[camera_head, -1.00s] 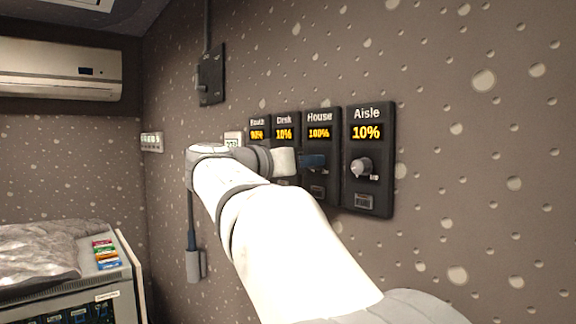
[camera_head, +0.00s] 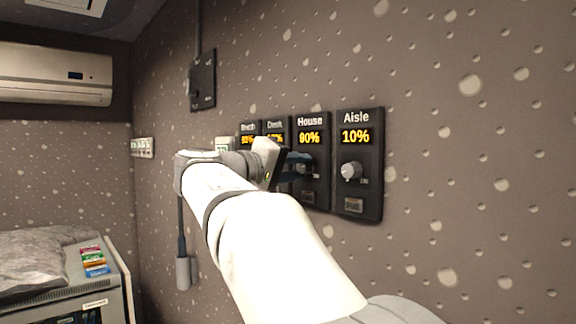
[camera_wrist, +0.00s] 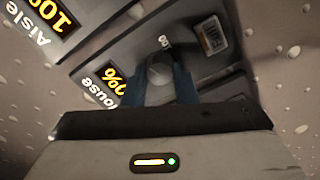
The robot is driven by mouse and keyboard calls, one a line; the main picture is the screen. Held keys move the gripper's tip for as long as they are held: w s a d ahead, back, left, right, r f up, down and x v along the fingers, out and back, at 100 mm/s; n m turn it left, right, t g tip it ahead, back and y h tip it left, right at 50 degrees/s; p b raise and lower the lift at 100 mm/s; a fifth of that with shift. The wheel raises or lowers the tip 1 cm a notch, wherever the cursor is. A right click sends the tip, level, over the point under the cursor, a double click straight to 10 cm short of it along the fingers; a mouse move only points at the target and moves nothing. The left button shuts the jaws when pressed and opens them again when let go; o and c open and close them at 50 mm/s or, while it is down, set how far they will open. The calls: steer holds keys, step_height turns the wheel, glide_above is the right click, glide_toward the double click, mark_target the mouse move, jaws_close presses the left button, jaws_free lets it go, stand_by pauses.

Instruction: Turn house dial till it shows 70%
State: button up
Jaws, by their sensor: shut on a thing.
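The House panel (camera_head: 311,120) is a dark wall box whose yellow display (camera_head: 309,139) reads 90%. In the wrist view the House dial (camera_wrist: 160,68) is a round grey knob between my blue fingertips. My gripper (camera_head: 299,165) is shut on this dial; the fingers hide most of it in the head view. The House display shows partly in the wrist view (camera_wrist: 110,88), cut off by a finger.
The Aisle panel (camera_head: 358,120), reading 10%, stands close to the right with its grey knob (camera_head: 351,170) sticking out. The Desk (camera_head: 275,124) and Booth (camera_head: 247,127) panels are on the left, partly behind my arm. A black switch box (camera_head: 203,80) is higher on the wall.

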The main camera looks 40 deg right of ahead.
steer(key=n+p, duration=0.1)
steer(key=n, duration=0.3)
steer(key=shift+f+n+p, duration=0.1)
steer(key=shift+n+p, duration=0.2)
steer(key=shift+n, duration=0.1)
steer(key=n+p, duration=0.3)
steer(key=n, duration=0.2)
steer(key=n+p, duration=0.5)
steer(key=n, duration=0.1)
steer(key=shift+f+n, duration=0.1)
steer(key=shift+n, duration=0.2)
steer(key=shift+f+n+p, duration=0.15)
steer(key=shift+n+p, duration=1.15)
steer(key=shift+n, duration=0.3)
steer(key=o, duration=0.8)
steer(key=shift+a, duration=0.2)
steer(key=shift+o, duration=0.9)
steer(key=shift+d, duration=0.1)
